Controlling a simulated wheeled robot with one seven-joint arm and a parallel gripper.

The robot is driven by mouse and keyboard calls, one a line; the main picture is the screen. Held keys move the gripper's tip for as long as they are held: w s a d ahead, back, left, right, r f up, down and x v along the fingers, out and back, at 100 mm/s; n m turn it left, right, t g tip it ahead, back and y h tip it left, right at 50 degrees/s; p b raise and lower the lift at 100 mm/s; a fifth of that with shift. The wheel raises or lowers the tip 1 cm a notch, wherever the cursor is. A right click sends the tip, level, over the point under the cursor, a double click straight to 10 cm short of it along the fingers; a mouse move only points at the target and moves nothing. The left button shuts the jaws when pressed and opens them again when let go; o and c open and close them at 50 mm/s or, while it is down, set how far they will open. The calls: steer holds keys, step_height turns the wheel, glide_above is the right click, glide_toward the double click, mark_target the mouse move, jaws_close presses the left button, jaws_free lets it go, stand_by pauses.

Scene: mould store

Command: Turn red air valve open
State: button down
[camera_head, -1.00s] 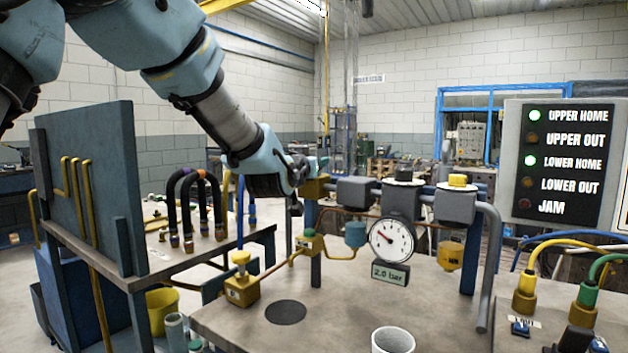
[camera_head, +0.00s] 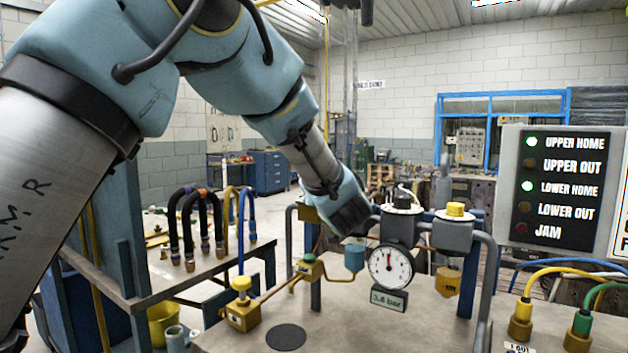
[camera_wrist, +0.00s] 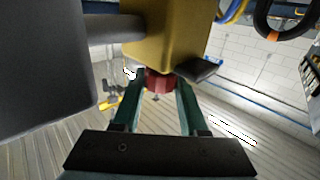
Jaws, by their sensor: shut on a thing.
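The red air valve (camera_wrist: 160,82) shows in the wrist view as a small red knob against a yellow block (camera_wrist: 168,35). My gripper (camera_wrist: 161,76) has its two green fingers on either side of the knob and is shut on it. In the head view my wrist hangs at the pipe row beside the gauge, and it hides the red valve and my fingers. The pressure gauge (camera_head: 390,267) has its needle pointing nearly straight up. The display plate (camera_head: 389,300) under it seems to read 3.8 bar.
A grey unit with a yellow cap (camera_head: 453,230) stands right of the gauge. A status panel (camera_head: 563,185) lights UPPER HOME and LOWER HOME. Black hoses (camera_head: 197,225) stand on the left bench. A dark block (camera_wrist: 45,60) is close beside my gripper in the wrist view.

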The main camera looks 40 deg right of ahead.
steer(key=shift+r, duration=0.1)
stand_by(0.3)
steer(key=shift+c, duration=2.2)
jaws_free()
steer(key=b+v, duration=0.2)
steer(key=v, duration=0.8)
steer(key=shift+s+a, duration=0.15)
steer(key=shift+s, duration=0.2)
